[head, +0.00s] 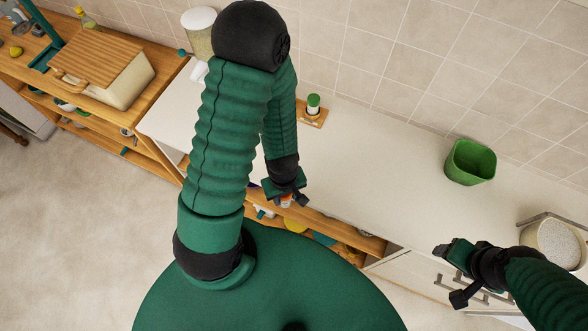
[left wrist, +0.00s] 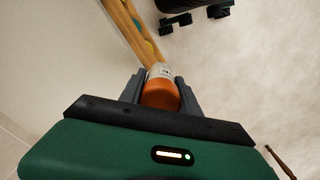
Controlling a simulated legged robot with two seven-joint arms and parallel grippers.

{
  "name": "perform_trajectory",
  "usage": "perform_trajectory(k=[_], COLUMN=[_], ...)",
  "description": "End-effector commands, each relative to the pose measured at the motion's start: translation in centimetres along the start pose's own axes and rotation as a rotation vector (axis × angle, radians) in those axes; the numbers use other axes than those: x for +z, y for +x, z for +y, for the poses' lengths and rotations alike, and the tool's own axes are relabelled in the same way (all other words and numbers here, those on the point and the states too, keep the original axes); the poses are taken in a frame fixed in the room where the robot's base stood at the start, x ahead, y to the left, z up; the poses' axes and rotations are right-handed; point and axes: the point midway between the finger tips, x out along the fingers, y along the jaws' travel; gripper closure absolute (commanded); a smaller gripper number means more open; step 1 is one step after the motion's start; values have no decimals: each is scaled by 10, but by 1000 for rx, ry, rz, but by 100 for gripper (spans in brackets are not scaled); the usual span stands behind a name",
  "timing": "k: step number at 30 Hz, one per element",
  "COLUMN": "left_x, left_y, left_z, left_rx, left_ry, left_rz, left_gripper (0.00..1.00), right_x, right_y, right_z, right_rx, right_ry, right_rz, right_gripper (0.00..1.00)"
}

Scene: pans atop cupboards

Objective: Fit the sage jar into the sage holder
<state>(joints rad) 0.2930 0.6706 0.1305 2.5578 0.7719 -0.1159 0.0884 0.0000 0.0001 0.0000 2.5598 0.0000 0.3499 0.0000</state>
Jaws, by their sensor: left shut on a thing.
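My left gripper (head: 287,200) is shut on a small jar with an orange lid (left wrist: 160,95), held near the front edge of the counter. In the left wrist view the jar sits between the two fingers (left wrist: 172,92), with a pale label strip past the lid. A green-lidded jar (head: 313,103) stands on a small wooden holder (head: 318,119) at the back of the counter by the wall. I cannot read which jar is the sage one. My right gripper (head: 450,274) is open and empty, in front of the counter at right.
The white counter (head: 375,180) is mostly clear. A green bin (head: 470,162) stands on it at right, with a pale bowl (head: 556,243) farther right. A white-lidded canister (head: 199,32) and a bread box (head: 105,70) are at left. Open shelves (head: 345,236) lie below.

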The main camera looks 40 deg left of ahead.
Motion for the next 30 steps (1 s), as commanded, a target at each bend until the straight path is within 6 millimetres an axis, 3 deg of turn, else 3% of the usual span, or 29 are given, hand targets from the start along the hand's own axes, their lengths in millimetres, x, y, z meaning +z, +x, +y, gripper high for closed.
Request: perform_trajectory(k=[8, 13, 19, 21, 30], left_x=[-1, -11, -19, -32, -86], left_y=[3, 14, 12, 2, 9], left_z=[1, 9, 22, 33, 90], left_rx=[0, 1, 5, -1, -2], left_ry=[2, 12, 6, 0, 0], left_rz=[1, 11, 6, 2, 2], left_gripper=[100, 100, 100, 100, 100], right_x=[1, 8, 15, 12, 6], right_y=[3, 32, 64, 47, 24], right_z=[0, 0, 0, 0, 0], right_rx=[0, 0, 0, 0, 0], right_ry=[0, 0, 0, 0, 0], right_rz=[0, 0, -1, -2, 0], right_gripper=[36, 36, 36, 36, 36])
